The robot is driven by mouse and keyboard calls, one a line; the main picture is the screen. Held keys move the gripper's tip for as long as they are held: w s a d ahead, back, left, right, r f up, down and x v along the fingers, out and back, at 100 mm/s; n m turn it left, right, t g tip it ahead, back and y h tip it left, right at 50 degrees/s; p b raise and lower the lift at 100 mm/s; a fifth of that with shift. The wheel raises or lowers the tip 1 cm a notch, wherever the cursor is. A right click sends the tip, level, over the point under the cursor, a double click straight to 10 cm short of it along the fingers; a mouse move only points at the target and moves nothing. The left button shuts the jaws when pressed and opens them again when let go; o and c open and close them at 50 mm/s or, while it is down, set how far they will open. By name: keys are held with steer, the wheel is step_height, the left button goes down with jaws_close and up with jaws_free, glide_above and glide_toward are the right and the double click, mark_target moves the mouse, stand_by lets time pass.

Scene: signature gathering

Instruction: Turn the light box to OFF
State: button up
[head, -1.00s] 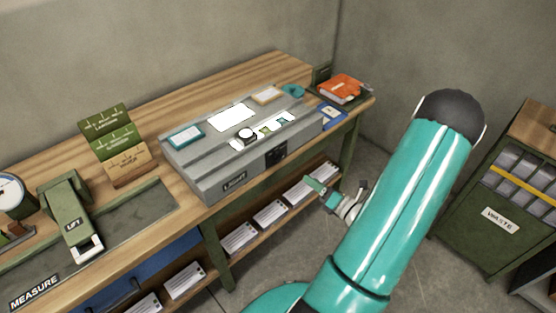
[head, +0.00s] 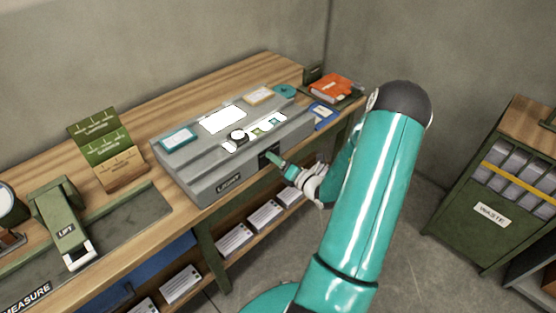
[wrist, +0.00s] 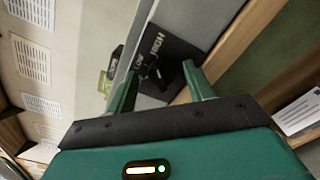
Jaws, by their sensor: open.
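The grey light box (head: 200,180), labelled LIGHT, sits on the wooden bench in the head view, with a lit white panel (head: 222,119) on top. A black switch panel (head: 268,156) is on its front face. The wrist view shows this panel (wrist: 180,47) with HIGH and what looks like LOW readable. A black knob (wrist: 163,74) on it lies between my fingertips. No OFF mark can be read. My gripper (wrist: 160,70) is open, its two green fingers on either side of the knob; contact cannot be told. In the head view my gripper (head: 277,163) is at the box's front.
A shelf below holds paper stacks (head: 265,215). A WASTE cabinet (head: 485,220) stands at the right.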

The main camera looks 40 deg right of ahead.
steer(key=c, duration=0.9)
steer(key=shift+c, duration=0.2)
steer(key=shift+n, duration=0.4)
steer(key=n, duration=1.2)
steer(key=a+n, duration=0.1)
steer(key=n, duration=0.6)
steer(key=o, duration=0.9)
